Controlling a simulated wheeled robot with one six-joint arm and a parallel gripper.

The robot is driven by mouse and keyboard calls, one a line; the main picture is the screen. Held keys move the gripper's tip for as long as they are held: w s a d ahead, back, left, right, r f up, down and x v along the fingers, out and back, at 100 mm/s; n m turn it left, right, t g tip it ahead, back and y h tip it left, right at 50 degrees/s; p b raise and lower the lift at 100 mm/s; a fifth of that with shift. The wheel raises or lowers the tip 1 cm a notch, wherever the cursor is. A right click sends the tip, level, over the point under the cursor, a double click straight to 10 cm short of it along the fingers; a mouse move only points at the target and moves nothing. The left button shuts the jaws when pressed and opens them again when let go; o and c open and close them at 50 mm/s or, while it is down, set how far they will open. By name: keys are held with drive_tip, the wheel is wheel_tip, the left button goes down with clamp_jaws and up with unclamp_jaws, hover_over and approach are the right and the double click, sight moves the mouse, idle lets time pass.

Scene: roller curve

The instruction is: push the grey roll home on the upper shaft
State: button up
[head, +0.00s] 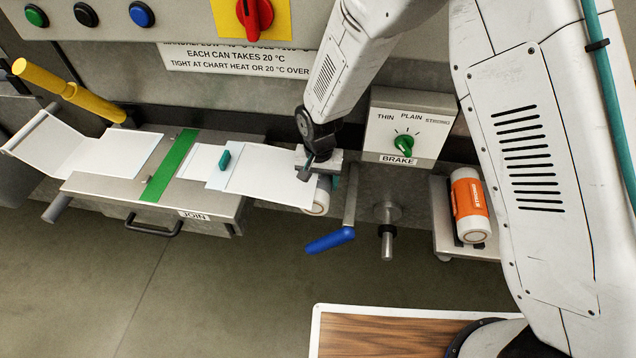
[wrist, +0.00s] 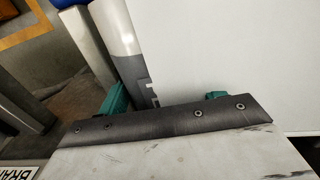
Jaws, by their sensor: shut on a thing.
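My gripper (head: 318,168) is at the right end of the white sheet, left of the brake panel. The gripper is shut on this roll. In the head view only the roll's round near end (head: 320,197) shows below the gripper. A bare metal shaft (head: 388,243) sticks out to the right, apart from the roll. The upper shaft cannot be made out at the roll; any shaft inside it is hidden.
A blue-handled lever (head: 330,241) hangs close to the roll's right. The brake panel (head: 405,130) stands behind. An orange-wrapped roll (head: 468,205) lies on a stand at right. The white sheet (head: 275,172) runs left over the JOIN table (head: 105,190).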

drive_tip(key=shift+w, duration=0.1)
drive_tip(key=o, duration=1.4)
